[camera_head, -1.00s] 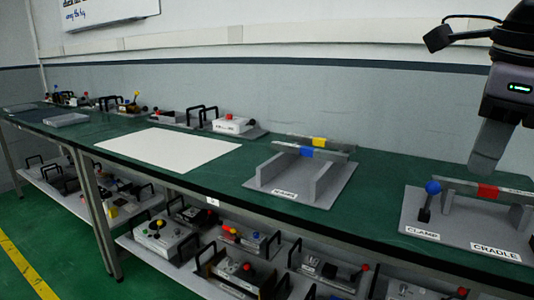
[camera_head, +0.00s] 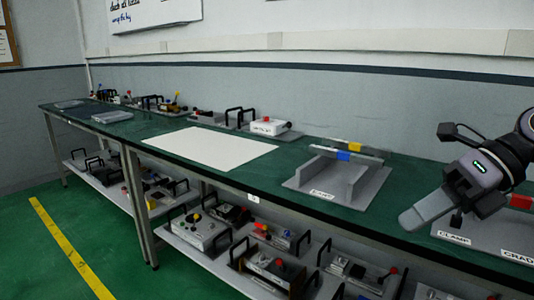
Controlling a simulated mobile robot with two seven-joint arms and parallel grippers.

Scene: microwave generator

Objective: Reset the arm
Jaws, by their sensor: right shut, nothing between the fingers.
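My right gripper (camera_head: 412,219) comes in from the right edge, its fingers pointing down and left. It is shut and empty, in front of the left part of the grey clamp and cradle fixture (camera_head: 480,238) in the picture. The gripper and wrist hide much of that fixture, including its blue knob. A red part (camera_head: 521,202) of the fixture shows beyond my wrist. My left gripper is not in view.
A grey ramp-like fixture (camera_head: 318,190) with blue and yellow blocks stands mid-bench. A white sheet (camera_head: 210,148) lies left of it on the green benchtop (camera_head: 290,168). Several devices stand at the back left and on the lower shelf (camera_head: 190,248). The floor at left is clear.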

